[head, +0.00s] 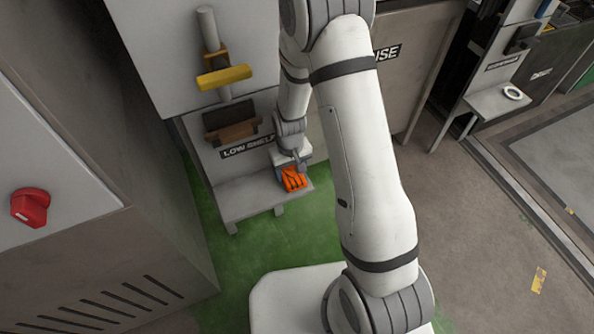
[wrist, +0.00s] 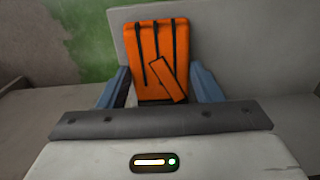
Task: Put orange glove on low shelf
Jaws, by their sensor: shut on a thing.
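The orange glove (head: 292,179) is at the right end of the low shelf (head: 241,196), a grey ledge under a "LOW SHELF" label. In the wrist view the glove (wrist: 158,58) stands out between the two blue-grey fingers of my gripper (wrist: 160,88). The fingers are shut on its sides. My gripper (head: 291,168) reaches down over the shelf in the head view. I cannot tell whether the glove touches the shelf surface or is held just above it.
A yellow-handled lever (head: 224,77) and a brown block on a dark bracket (head: 231,131) are on the wall above the shelf. A cabinet with a red knob (head: 31,207) stands at left. A small ledge with a white ring (head: 512,93) is at right. The left part of the shelf is bare.

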